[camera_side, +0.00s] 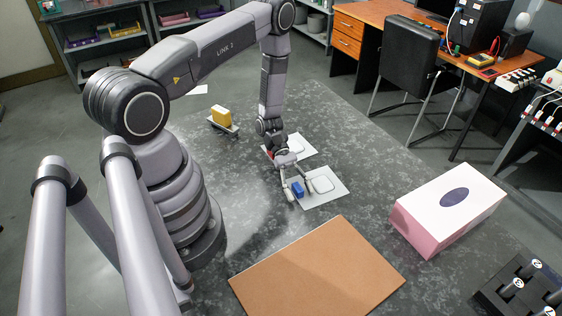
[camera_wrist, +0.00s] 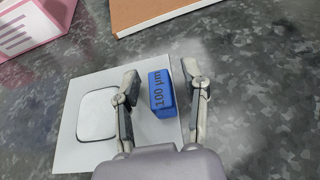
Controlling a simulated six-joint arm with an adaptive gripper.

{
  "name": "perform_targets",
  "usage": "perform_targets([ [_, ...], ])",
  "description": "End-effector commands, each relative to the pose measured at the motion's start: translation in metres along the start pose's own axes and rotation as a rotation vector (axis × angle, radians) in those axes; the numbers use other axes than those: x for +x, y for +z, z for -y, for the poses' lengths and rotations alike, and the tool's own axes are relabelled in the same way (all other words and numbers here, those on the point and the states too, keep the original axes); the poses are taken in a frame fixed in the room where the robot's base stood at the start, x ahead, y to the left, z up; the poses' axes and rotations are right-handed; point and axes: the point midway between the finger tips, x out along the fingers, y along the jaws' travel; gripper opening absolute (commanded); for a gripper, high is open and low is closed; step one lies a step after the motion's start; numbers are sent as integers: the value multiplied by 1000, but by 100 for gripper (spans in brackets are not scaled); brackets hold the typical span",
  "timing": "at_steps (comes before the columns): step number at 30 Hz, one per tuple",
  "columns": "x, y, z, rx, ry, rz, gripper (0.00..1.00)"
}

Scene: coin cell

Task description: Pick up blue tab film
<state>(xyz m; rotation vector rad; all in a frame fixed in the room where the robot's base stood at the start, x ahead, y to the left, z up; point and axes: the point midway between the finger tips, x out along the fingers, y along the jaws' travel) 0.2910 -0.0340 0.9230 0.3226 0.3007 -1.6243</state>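The blue tab film block (camera_wrist: 160,93), marked "100 µm", lies on a white sheet (camera_wrist: 92,152) in the wrist view. It also shows as a small blue block (camera_side: 298,188) in the side view. My gripper (camera_wrist: 163,79) is open, with one finger on each side of the blue block. A narrow gap shows on the left of the block and a smaller one on the right. In the side view my gripper (camera_side: 291,197) is low over the sheet at the block. Whether a finger touches the block I cannot tell.
A rounded white square outline (camera_wrist: 97,114) is on the same sheet. A second white sheet (camera_side: 305,147) lies behind. A brown board (camera_side: 317,271), a pink-and-white box (camera_side: 447,205) and a yellow block (camera_side: 221,115) stand apart on the dark table. Clear table surrounds the sheets.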

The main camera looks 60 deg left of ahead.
Motion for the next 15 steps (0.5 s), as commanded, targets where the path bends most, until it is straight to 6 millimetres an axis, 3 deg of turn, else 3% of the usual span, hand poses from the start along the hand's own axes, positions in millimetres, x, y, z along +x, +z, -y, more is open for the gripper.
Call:
perform_targets([
  [1, 0, 0, 0, 0, 0, 0, 34],
  [9, 0, 0, 0, 1, 0, 0, 0],
  [15, 0, 0, 0, 1, 0, 0, 0],
])
